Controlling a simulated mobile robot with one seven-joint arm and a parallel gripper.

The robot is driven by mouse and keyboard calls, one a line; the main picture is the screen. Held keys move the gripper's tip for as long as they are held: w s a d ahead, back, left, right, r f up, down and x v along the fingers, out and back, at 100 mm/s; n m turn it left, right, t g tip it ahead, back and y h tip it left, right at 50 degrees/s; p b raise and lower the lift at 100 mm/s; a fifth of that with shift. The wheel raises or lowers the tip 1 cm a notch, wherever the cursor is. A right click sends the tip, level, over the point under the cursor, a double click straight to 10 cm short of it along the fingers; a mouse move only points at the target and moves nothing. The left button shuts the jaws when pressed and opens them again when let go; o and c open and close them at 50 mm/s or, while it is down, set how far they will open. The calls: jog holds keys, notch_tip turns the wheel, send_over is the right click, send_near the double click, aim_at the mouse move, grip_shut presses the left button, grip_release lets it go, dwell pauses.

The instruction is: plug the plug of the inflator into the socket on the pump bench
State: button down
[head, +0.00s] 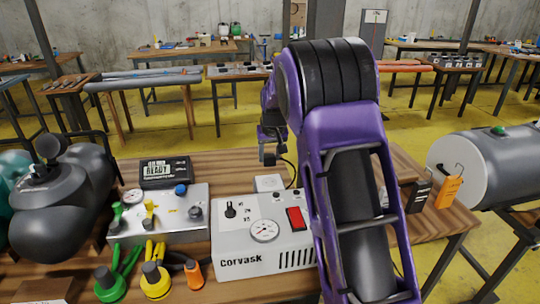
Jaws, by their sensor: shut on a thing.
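The inflator (262,262) is a white box marked Corvask, with a dial, a black knob and a red switch, on the wooden pump bench (220,164). Behind it is a small white box (268,183) that looks like the socket; its holes cannot be made out. My gripper (270,158) is small and dark in the head view, just above and behind that white box. It is shut on the plug, which is mostly hidden by the fingers. A black cable (291,170) runs down beside it. Whether the plug touches the socket cannot be told.
Left of the inflator stands a grey valve panel (170,222) with a READY display (165,171) behind it. Green, yellow and orange hose ends (155,280) lie in front. A dark inflatable (60,205) is at left, a grey tank (478,165) at right.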

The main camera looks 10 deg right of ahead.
jog(key=shift+f, duration=0.1)
jog(key=shift+f+b, duration=1.95)
jog(key=shift+f, duration=0.85)
jog(key=shift+f+b, duration=0.3)
jog(key=shift+f, duration=0.3)
jog(key=shift+c, duration=1.3)
grip_release()
jog(key=p+v, duration=0.2)
jog(key=v, duration=1.5)
jog(key=shift+s+r, duration=0.15)
